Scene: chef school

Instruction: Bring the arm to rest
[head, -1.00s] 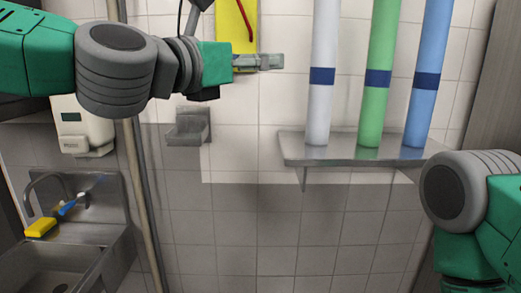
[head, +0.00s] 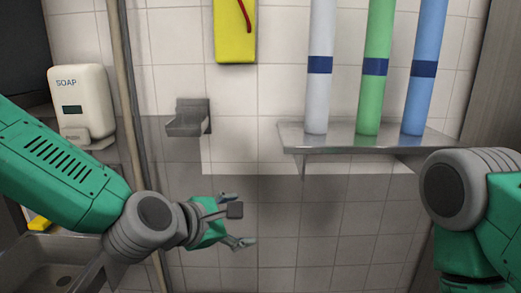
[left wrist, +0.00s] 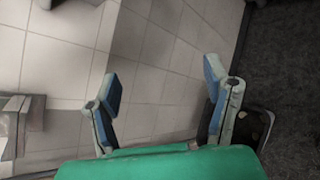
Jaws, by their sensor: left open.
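My left arm comes in from the left in the head view. Its gripper (head: 242,219) is in front of the tiled wall, below the small metal wall holder, and its fingers are spread apart with nothing between them. The left wrist view also shows the left gripper (left wrist: 162,92) open and empty, with tiles behind it. My right arm (head: 470,205) shows at the right edge of the head view, but its gripper is out of view.
A metal shelf (head: 350,139) on the wall holds a white, a green and a blue tube. A soap dispenser (head: 82,103) and a pole (head: 128,90) are at left. A sink (head: 55,275) lies partly behind my left arm. The wall's lower middle is clear.

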